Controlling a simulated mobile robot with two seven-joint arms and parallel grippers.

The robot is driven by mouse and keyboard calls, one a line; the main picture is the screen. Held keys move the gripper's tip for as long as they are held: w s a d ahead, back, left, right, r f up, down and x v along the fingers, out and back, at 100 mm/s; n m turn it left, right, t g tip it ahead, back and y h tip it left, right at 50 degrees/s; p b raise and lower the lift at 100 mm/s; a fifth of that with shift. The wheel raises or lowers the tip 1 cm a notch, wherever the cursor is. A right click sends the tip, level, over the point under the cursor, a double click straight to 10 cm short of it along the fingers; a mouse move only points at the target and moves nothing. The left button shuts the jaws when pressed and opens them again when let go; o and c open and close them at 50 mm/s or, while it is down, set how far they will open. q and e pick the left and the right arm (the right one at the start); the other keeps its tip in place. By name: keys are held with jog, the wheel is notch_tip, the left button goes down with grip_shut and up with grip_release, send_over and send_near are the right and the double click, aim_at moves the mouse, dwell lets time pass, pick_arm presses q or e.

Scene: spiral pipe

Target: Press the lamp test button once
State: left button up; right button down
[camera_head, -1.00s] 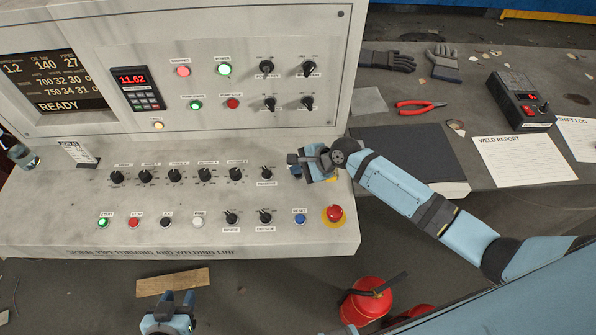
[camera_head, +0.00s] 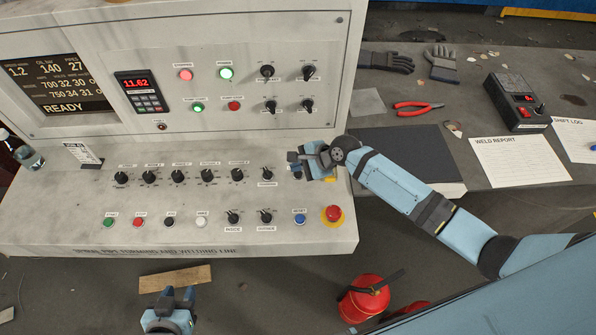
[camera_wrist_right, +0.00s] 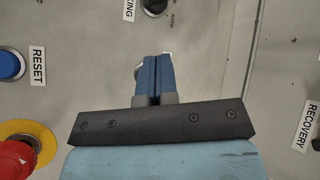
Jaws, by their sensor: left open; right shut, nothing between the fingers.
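My right gripper (camera_head: 300,163) is over the right end of the control desk (camera_head: 70,225), by the upper row of knobs. In the right wrist view its blue fingers (camera_wrist_right: 155,62) are shut with nothing between them and point at the panel. A pale metal edge of a round fitting (camera_wrist_right: 138,71) shows beside the fingertips, mostly hidden by them. In the head view a small blue part (camera_head: 297,174) shows just below the fingertips. I cannot read a lamp test label. My left gripper (camera_head: 179,295) is open and empty, in front of the desk.
The blue RESET button (camera_head: 299,219) and red emergency stop (camera_head: 334,213) are near my right gripper. Several knobs line the desk, including one (camera_head: 267,173) left of the fingers. A fire extinguisher (camera_head: 363,298) stands on the floor. A side bench (camera_head: 470,110) holds tools and papers.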

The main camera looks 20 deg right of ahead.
aim_at(298, 175)
notch_tip(298, 175, up, 3)
jog(key=p, duration=0.2)
jog(key=shift+f+p, duration=0.15)
jog(key=shift+p, duration=0.15)
jog(key=shift+r, duration=1)
